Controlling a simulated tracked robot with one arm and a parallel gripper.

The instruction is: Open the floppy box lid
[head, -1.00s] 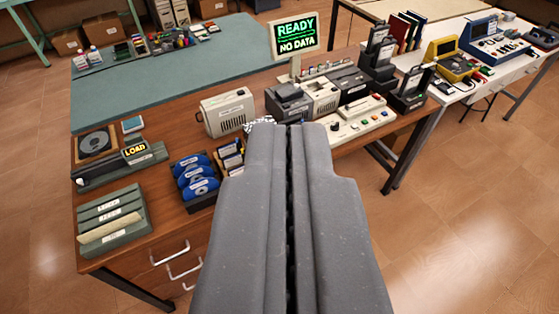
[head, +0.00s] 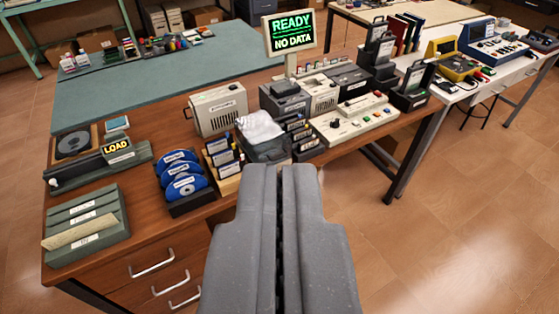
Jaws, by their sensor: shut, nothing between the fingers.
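A dark grey box with a pale see-through lid (head: 258,128), which looks like the floppy box (head: 268,151), stands on the brown desk between two floppy racks. I cannot tell from here whether its lid is fully closed. My gripper (head: 283,167) points away from me, just in front of the box in the picture. Its two fingers are together with only a thin dark seam between them, and they hold nothing. The fingers hide part of the desk in front of the box, and I see no clear contact with it.
A rack of floppies (head: 222,157) stands close left of the box, another dark rack (head: 301,136) close right. Blue discs (head: 184,178) stand further left. A beige case (head: 217,108) and a button panel (head: 354,117) are behind and to the right. The floor at right is open.

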